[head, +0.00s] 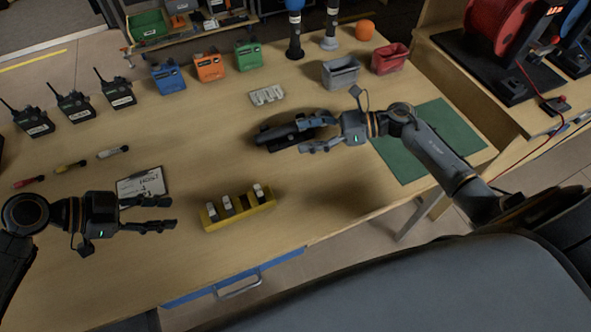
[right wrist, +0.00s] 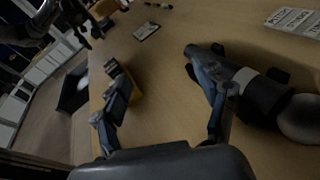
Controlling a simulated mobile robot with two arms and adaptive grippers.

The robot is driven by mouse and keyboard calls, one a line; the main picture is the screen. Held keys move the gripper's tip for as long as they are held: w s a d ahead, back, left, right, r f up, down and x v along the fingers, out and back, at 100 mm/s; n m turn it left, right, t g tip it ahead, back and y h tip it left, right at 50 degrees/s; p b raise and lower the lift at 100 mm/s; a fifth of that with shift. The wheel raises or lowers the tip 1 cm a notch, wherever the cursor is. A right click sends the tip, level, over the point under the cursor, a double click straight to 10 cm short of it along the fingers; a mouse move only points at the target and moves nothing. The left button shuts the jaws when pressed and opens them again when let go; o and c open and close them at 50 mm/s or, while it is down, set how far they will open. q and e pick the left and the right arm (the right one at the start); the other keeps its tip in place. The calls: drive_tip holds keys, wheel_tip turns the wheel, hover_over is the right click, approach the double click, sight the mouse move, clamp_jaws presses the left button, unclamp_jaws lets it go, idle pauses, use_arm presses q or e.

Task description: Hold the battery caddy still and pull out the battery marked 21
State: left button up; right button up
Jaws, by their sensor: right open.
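The yellow battery caddy (head: 240,213) stands on the table near its front edge, between my grippers. Three batteries with pale tops stand in it: one at the left (head: 212,210), one beside it (head: 227,204), one at the right end (head: 259,192). Their numbers are too small to read. My left gripper (head: 172,213) is open and empty, left of the caddy and apart from it. My right gripper (head: 304,134) is open, behind and right of the caddy, above a dark object. In the right wrist view the caddy (right wrist: 136,95) is partly hidden by a finger.
A dark long object (head: 275,137) lies under my right gripper; it has a pale band in the right wrist view (right wrist: 246,76). A labelled card (head: 142,184) lies behind my left gripper. A pale strip block (head: 266,95) and bins, grey (head: 341,72) and red (head: 390,60), stand further back.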

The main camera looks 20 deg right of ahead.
sight(248, 207)
drive_tip(key=s+a+f+n+g, duration=0.1)
drive_tip(key=s+a+n+g, duration=0.1)
drive_tip(key=s+a+f+n+g, duration=0.1)
drive_tip(key=s+a+n+g, duration=0.1)
drive_tip(key=s+a+f+n+g, duration=0.1)
drive_tip(key=s+a+n, duration=0.1)
drive_tip(key=shift+s+a+g+h, duration=0.1)
drive_tip(key=shift+s+g+h, duration=0.1)
drive_tip(key=shift+g+h, duration=0.2)
drive_tip(key=shift+s+a+f+n, duration=0.15)
drive_tip(key=shift+a+f+n, duration=0.1)
drive_tip(key=shift+n, duration=0.15)
drive_tip(key=x, duration=1.3)
drive_tip(key=shift+a, duration=0.1)
